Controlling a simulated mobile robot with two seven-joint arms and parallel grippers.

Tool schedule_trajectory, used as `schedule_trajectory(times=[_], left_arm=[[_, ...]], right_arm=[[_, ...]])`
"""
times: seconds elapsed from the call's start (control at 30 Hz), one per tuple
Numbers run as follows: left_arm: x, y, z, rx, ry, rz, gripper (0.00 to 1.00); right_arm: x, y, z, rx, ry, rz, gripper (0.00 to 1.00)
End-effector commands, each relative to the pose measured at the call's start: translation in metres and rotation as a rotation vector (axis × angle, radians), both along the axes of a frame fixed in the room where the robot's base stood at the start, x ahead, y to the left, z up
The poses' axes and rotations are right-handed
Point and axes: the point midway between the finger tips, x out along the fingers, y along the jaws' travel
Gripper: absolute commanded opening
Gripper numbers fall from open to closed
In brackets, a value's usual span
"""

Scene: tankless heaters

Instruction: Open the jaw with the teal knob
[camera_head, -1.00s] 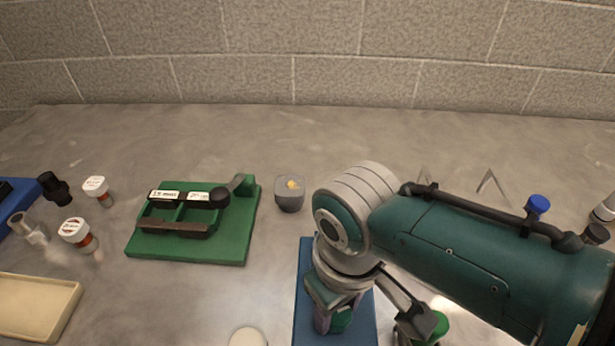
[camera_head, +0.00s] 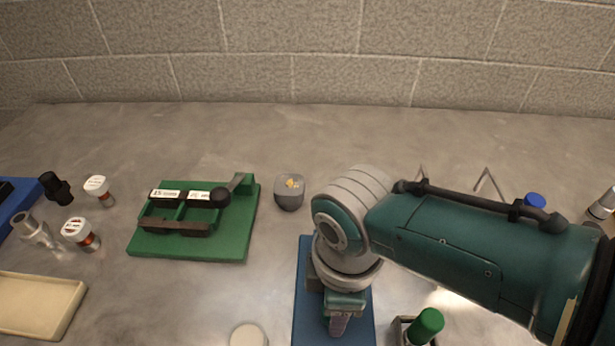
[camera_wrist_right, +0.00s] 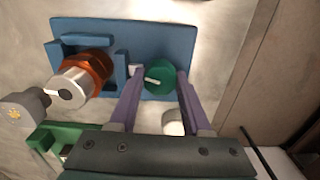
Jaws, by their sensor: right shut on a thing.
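The teal knob (camera_wrist_right: 160,78), with a pale line on its top, sits on the blue fixture plate (camera_wrist_right: 198,50) in the right wrist view. My right gripper (camera_wrist_right: 159,76) is shut on the knob, its purple fingers on either side. Blue jaw blocks (camera_wrist_right: 118,70) stand beside an orange-ringed metal part (camera_wrist_right: 85,75) on the same plate; whether they touch it is unclear. In the head view the plate (camera_head: 306,290) lies below my right wrist, with the purple fingers (camera_head: 339,324) pointing down and the knob hidden. My left gripper is not in view.
A green fixture (camera_head: 190,248) and a grey cup (camera_head: 289,197) stand left of my right arm. A green-capped item (camera_head: 427,325) is close on its right. Small jars (camera_head: 80,232) and a cream tray (camera_head: 38,305) are at left.

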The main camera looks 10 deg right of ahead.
Motion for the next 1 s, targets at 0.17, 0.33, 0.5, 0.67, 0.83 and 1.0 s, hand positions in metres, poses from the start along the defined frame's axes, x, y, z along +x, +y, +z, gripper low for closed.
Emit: schedule_trajectory(times=[0.17, 0.33, 0.5, 0.67, 0.83, 1.0], left_arm=[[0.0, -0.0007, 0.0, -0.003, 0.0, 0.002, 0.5], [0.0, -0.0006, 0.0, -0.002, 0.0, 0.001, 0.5], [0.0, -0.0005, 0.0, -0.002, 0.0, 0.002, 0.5], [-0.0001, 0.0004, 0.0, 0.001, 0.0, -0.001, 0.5], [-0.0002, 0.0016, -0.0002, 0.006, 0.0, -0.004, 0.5], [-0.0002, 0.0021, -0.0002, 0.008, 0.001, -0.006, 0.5]], right_arm=[[0.0003, -0.0003, -0.0003, -0.001, -0.002, 0.079, 0.0], [0.0002, -0.0003, -0.0004, 0.0, -0.001, 0.121, 0.0], [0.0003, -0.0002, -0.0004, 0.0, -0.001, 0.136, 0.0], [0.0002, -0.0002, -0.0005, 0.0, -0.001, 0.137, 0.0], [0.0002, -0.0002, -0.0005, 0.0, -0.001, 0.136, 0.0], [0.0, -0.0002, -0.0004, 0.0, -0.001, 0.136, 0.66]])
